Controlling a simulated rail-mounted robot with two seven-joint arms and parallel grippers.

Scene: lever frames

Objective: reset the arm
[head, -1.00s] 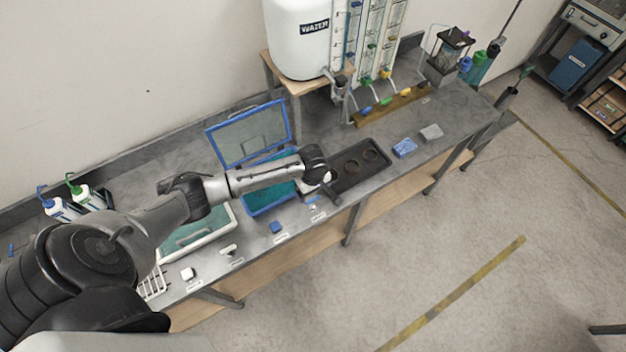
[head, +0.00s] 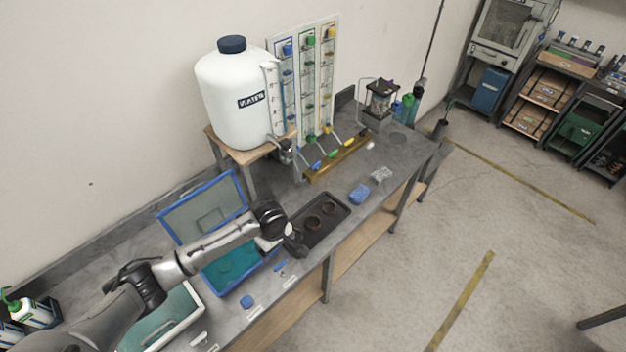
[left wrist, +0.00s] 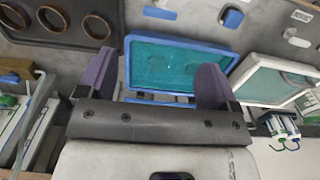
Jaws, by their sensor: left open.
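My left arm comes in from the lower left in the head view. Its gripper (head: 296,246) hangs over the bench between the blue-rimmed box (head: 232,268) and the black tray (head: 336,226). In the left wrist view the two purple fingers of my left gripper (left wrist: 155,80) are spread wide with nothing between them. The blue-rimmed box (left wrist: 184,56), with a teal inside, lies beyond the fingers there. The black tray with round holders (left wrist: 62,20) is at the upper left. My right gripper is not in view.
A white water tank (head: 238,105) stands on a wooden stand at the back. A tube panel (head: 308,85) is beside it. A blue sponge (head: 360,194) lies right of the tray. A white-rimmed box (head: 170,318) is at the lower left. The floor in front is clear.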

